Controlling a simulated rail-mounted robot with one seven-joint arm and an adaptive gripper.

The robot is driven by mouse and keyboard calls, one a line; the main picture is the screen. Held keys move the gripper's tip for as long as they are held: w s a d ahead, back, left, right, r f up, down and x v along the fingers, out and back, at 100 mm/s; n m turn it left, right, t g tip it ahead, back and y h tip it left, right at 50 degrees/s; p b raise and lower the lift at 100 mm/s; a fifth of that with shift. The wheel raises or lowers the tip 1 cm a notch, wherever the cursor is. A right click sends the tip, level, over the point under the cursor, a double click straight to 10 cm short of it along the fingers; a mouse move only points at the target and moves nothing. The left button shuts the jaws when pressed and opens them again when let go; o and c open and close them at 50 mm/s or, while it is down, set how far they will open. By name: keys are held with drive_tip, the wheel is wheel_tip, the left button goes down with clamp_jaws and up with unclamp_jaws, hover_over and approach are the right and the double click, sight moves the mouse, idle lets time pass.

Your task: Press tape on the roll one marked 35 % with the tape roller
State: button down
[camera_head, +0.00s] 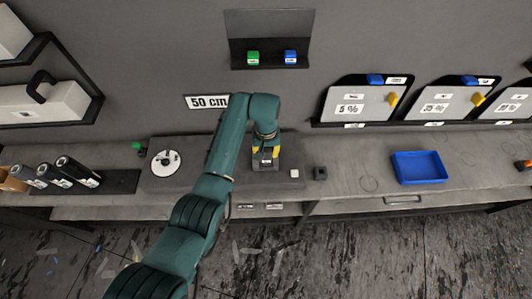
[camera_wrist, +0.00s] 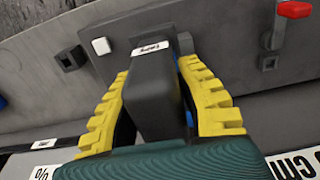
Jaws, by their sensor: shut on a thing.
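My gripper (camera_head: 265,152) is over the middle of the bench in the head view. In the wrist view its yellow fingers (camera_wrist: 160,80) are shut on a dark grey, block-shaped tool (camera_wrist: 152,95). The tool has a small white label on top that I cannot read clearly. I cannot tell for sure that it is the tape roller, as its lower end is hidden. Three black film rolls (camera_head: 52,176) lie side by side on a dark mat (camera_head: 118,181) at the far left, well away from my gripper. Their labels are too small to tell which is marked 35 %.
A white disc (camera_head: 165,163) and a small green object (camera_head: 137,147) are left of my arm. A white cube (camera_head: 294,173) and a black square block (camera_head: 320,173) are just right of my gripper. A blue tray (camera_head: 419,168) stands farther right. Sloped panels line the back right.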

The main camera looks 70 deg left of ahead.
drive_tip(key=shift+a+r, duration=0.1)
drive_tip(key=shift+s+d+r+p, duration=0.15)
drive_tip(key=shift+d+p, duration=0.25)
drive_tip(key=shift+p, duration=0.45)
drive_tip(key=d+p, duration=0.2)
drive_tip(key=p, duration=0.1)
drive_tip(key=shift+s, duration=0.3)
drive_tip(key=d+p, duration=0.1)
drive_tip(key=s+d+p, duration=0.1)
drive_tip(key=d+p, duration=0.1)
drive_tip(key=shift+f, duration=0.2)
